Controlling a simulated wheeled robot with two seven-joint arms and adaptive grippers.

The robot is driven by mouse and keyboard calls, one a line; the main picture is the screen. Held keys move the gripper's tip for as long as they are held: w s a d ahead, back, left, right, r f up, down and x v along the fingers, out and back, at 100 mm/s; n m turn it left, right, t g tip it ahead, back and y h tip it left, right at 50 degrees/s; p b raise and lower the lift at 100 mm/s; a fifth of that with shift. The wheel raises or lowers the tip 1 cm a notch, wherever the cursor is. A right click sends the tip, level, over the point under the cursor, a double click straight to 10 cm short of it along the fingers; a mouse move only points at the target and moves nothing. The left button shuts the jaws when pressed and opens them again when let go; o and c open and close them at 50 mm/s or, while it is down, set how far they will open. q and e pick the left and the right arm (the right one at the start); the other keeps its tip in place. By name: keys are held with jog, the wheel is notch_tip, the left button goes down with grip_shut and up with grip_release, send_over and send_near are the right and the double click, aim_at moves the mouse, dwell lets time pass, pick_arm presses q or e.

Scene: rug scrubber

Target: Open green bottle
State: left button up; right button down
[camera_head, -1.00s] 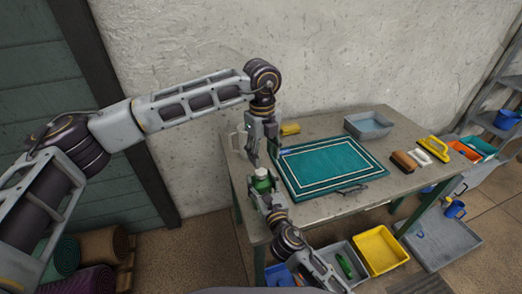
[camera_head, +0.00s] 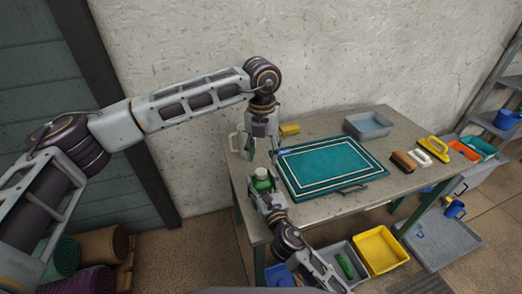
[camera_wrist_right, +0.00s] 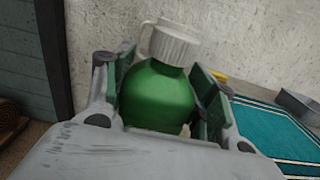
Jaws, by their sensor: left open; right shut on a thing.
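The green bottle (camera_head: 262,185) stands near the table's left end, held by my right gripper (camera_head: 264,192). In the right wrist view the bottle (camera_wrist_right: 157,97) sits between both fingers of that gripper (camera_wrist_right: 165,100). A white ribbed cap (camera_wrist_right: 175,44) is on the bottle's top, and it also shows in the head view (camera_head: 261,172). My left gripper (camera_head: 263,152) is open and empty, pointing down just above the cap, with a small gap between them. The bottle's lower part is hidden by my right gripper.
A teal rug (camera_head: 325,160) lies right of the bottle on the table (camera_head: 300,213). A pale handled jug (camera_head: 234,143) stands behind to the left. A yellow block (camera_head: 290,129), a grey basin (camera_head: 369,126) and brushes (camera_head: 403,161) are farther back and right.

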pick_arm(q)
jog(key=m, duration=0.4)
jog(key=shift+r+m, duration=0.1)
jog(key=shift+m, duration=0.2)
jog(key=m, duration=0.5)
jog(key=shift+w+a, duration=0.1)
jog(key=m, duration=0.4)
jog(key=shift+m, duration=0.4)
jog(key=m, duration=0.5)
jog(key=shift+a, duration=0.1)
jog(key=m, duration=0.5)
jog(key=shift+m, duration=0.4)
jog(key=m, duration=0.9)
jog(key=shift+a, duration=0.1)
jog(key=m, duration=0.4)
jog(key=shift+m, duration=0.3)
